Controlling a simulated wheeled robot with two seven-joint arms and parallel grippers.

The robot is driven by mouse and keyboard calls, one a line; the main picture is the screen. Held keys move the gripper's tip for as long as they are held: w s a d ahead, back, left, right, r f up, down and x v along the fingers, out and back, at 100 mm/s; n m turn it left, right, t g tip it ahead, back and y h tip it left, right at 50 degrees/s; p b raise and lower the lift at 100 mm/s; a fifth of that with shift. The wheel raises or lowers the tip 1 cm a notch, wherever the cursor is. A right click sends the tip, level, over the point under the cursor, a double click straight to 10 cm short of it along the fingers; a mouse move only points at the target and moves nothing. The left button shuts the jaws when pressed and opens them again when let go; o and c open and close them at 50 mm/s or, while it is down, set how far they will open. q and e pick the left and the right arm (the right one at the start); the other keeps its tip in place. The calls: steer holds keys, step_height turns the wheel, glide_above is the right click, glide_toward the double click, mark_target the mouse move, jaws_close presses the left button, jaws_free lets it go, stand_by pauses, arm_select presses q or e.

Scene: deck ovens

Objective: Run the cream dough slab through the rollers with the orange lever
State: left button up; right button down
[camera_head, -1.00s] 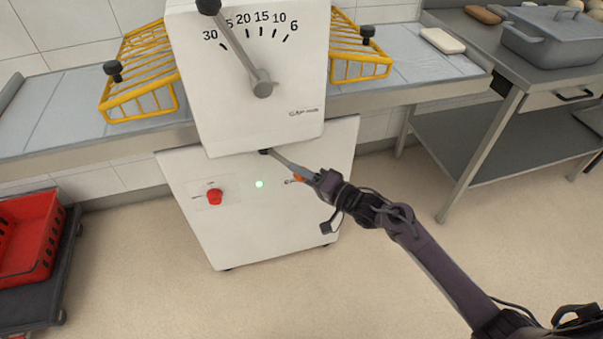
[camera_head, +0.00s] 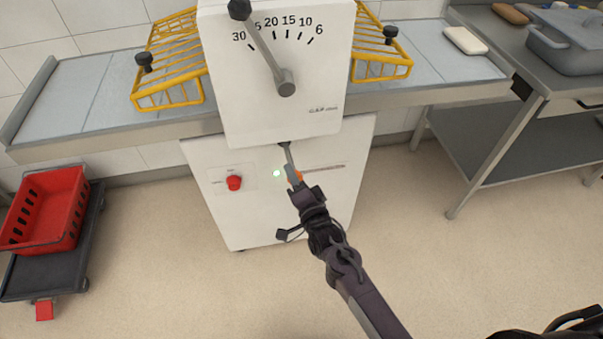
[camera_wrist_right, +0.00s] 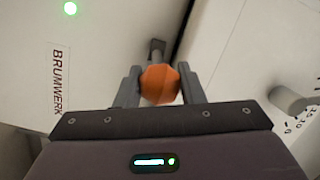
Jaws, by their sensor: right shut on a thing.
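The orange lever knob (camera_wrist_right: 160,85) sits between the two fingers of my right gripper (camera_wrist_right: 158,92) in the right wrist view. My right gripper (camera_head: 295,182) is shut on it in front of the machine's lower cabinet, and a bit of orange shows in the head view. The lever's grey shaft (camera_head: 286,155) runs up under the white roller head (camera_head: 300,110). A cream slab (camera_head: 465,40) lies flat on the right bed (camera_head: 430,70) of the machine. The rollers are hidden behind the head. My left gripper is not in view.
Yellow wire guards flank the head, left (camera_head: 168,62) and right (camera_head: 384,60). A dial lever (camera_head: 265,52) points up-left on the thickness scale. A red knob (camera_head: 234,183) is on the cabinet. A red crate (camera_head: 45,210) stands at left and a steel table (camera_head: 530,120) at right.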

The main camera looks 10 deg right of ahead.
steer(key=shift+a+h, duration=0.2)
steer(key=shift+h, duration=0.1)
steer(key=c, duration=1)
jaws_free()
steer(key=shift+o, duration=0.2)
steer(key=shift+s, duration=0.1)
steer(key=v, duration=0.7)
steer(key=shift+s, duration=0.35)
steer(key=shift+f, duration=0.15)
